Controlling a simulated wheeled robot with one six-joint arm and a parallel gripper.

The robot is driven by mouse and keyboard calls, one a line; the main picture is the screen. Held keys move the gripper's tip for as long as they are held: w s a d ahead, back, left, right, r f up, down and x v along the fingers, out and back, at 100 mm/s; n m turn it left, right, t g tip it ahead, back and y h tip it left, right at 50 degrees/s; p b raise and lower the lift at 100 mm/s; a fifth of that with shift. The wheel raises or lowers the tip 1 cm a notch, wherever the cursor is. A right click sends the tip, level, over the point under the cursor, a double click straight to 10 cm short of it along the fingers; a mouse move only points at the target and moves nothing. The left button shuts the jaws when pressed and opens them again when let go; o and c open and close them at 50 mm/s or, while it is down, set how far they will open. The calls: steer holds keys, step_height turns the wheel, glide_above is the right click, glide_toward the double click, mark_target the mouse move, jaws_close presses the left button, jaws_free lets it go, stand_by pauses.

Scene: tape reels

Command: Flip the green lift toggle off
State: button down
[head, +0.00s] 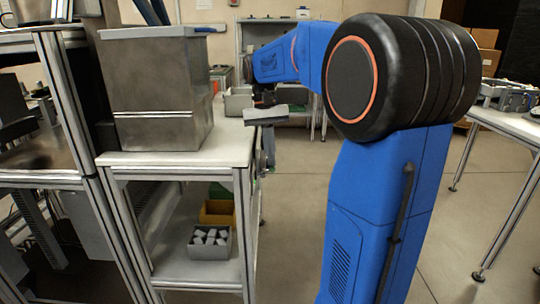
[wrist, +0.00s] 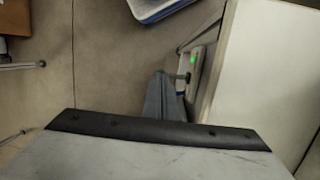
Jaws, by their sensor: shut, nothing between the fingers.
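A small light-coloured control box (wrist: 191,72) is fixed beside the white table's edge in the wrist view. A bright green spot (wrist: 193,59), apparently the lift toggle or its light, shows on it. A small dark piece sticks out from the box towards my gripper (wrist: 161,76). My gripper's grey fingers are shut and empty, with tips just left of the box. I cannot tell whether they touch that piece. In the head view my gripper (head: 269,160) points down beside the table's right side. The toggle's position is too small to tell.
The white table (head: 190,157) carries a large metal bin (head: 158,90). Its lower shelf holds a grey box of white parts (head: 209,243) and a yellow bin (head: 217,212). A blue-edged tray (wrist: 158,8) shows at the top of the wrist view. Open floor lies right of the table.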

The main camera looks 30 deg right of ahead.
steer(key=d+f+t+y, duration=0.1)
steer(key=s+f+t+y, duration=0.1)
steer(key=y, duration=0.1)
steer(key=shift+s+d+f+n+y, duration=0.1)
steer(key=shift+d+f+n+y, duration=0.15)
steer(key=shift+d+n+y, duration=0.1)
steer(key=shift+r, duration=0.15)
steer(key=shift+r, duration=0.65)
steer(key=shift+r, duration=0.1)
steer(key=s+d+r, duration=0.1)
steer(key=d+r, duration=0.6)
steer(key=r, duration=0.4)
steer(key=shift+s+d+r, duration=0.25)
steer(key=shift+s, duration=0.15)
